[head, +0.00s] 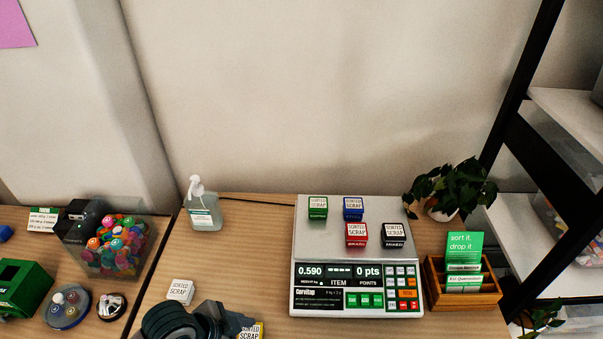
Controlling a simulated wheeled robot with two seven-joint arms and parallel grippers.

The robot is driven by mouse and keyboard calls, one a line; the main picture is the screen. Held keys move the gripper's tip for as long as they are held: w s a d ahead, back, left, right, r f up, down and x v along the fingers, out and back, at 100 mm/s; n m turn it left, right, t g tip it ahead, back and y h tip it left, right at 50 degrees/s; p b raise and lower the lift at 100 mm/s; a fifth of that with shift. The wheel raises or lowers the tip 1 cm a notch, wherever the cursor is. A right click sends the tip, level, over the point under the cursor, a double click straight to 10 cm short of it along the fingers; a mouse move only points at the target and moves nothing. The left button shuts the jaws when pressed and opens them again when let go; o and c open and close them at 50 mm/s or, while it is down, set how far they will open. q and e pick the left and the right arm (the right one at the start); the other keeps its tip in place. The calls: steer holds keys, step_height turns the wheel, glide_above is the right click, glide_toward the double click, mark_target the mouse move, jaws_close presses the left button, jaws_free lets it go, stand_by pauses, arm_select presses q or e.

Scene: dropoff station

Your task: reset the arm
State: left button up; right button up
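A dark arm with its gripper (238,326) comes in at the bottom edge, left of centre; I take it as my left one. A yellow sorted-scrap block (252,332) shows right beside the gripper's end, cut off by the frame edge. I cannot tell whether the fingers are closed on it or only near it. My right gripper is not in view.
A scale (303,270) reading 0.590 carries green, blue, red and black blocks. A white block (180,291) lies near the arm.

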arm_select(q)
steer(key=s+a+f+n+y, duration=0.3)
steer(key=s+a+n, duration=0.2)
steer(key=s+a, duration=0.15)
steer(key=s+a+f+n+y, duration=0.2)
steer(key=s+a+f+n, duration=0.1)
steer(key=s+a+n, duration=0.35)
step_height(320, 180, down, 28)
steer(key=s+d+f+m+g, duration=0.1)
steer(key=s+a+f+g+b, duration=0.1)
steer(key=s+a+f, duration=0.2)
steer(key=s+f, duration=1.4)
steer(key=shift+s+f, duration=0.25)
steer(key=shift+s, duration=0.45)
steer(key=shift+m, duration=0.25)
stand_by(1.8)
